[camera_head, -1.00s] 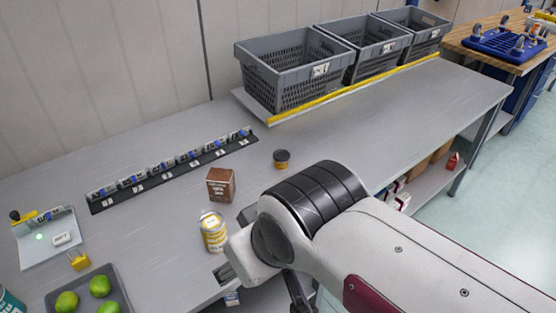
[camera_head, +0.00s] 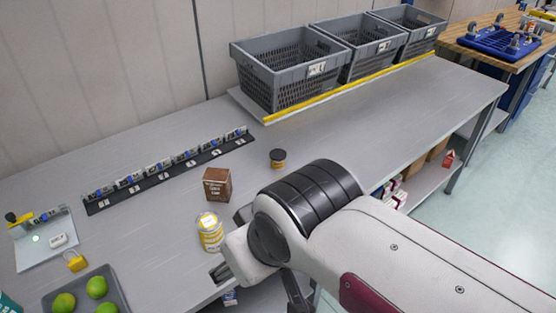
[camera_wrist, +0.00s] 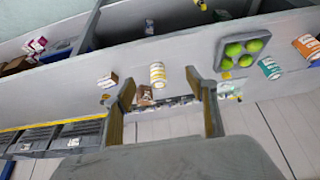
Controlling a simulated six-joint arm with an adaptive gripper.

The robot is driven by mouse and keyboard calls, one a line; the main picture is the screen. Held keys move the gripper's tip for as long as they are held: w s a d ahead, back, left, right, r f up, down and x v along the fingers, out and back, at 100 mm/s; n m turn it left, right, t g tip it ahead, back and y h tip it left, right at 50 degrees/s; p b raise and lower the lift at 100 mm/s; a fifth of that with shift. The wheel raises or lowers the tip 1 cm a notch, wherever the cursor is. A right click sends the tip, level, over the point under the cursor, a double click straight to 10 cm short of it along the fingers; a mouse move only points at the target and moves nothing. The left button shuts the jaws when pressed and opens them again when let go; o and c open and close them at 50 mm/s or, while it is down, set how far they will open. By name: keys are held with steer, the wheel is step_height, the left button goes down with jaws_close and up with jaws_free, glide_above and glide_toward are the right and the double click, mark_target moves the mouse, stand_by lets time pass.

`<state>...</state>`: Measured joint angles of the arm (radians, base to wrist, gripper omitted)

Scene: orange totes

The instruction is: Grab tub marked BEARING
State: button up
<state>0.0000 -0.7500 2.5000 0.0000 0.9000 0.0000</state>
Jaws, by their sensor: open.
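A small dark tub with a yellow-orange band (camera_head: 278,158) stands upright on the grey bench, beyond my arm in the head view. Its lettering is too small to read. My gripper is mostly hidden behind my own arm in the head view. In the wrist view my gripper (camera_wrist: 160,80) is open, its two fingers wide apart with nothing held between them. A yellow-and-white can (camera_head: 210,231) shows in line with the gap, farther off; it also shows in the wrist view (camera_wrist: 158,76). A small dark shape by the left finger cannot be made out.
A brown carton (camera_head: 217,185) stands between can and tub. A black labelled rail (camera_head: 168,175) lies behind them. Grey crates (camera_head: 285,75) line the back behind a yellow strip. A tray of green fruit (camera_head: 117,281) is at front left. The bench right of the tub is clear.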

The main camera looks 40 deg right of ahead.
steer(key=t+h, duration=0.3)
steer(key=t, duration=0.3)
glide_above(281, 158)
steer(key=s+a, duration=0.3)
step_height(281, 158, down, 8)
steer(key=d+f+y, duration=0.1)
steer(key=f, duration=0.2)
steer(key=s+d+f+t+y, duration=0.1)
steer(key=f, duration=0.2)
steer(key=d+f+y, duration=0.1)
steer(key=f, duration=0.2)
steer(key=shift+s+d+f+n+t+y, duration=0.15)
steer(key=shift+s+d+n+t+y, duration=0.05)
steer(key=shift+s+n+t+y, duration=0.2)
steer(key=shift+s+f, duration=0.15)
steer(key=shift+f, duration=0.15)
steer(key=shift+x, duration=1.25)
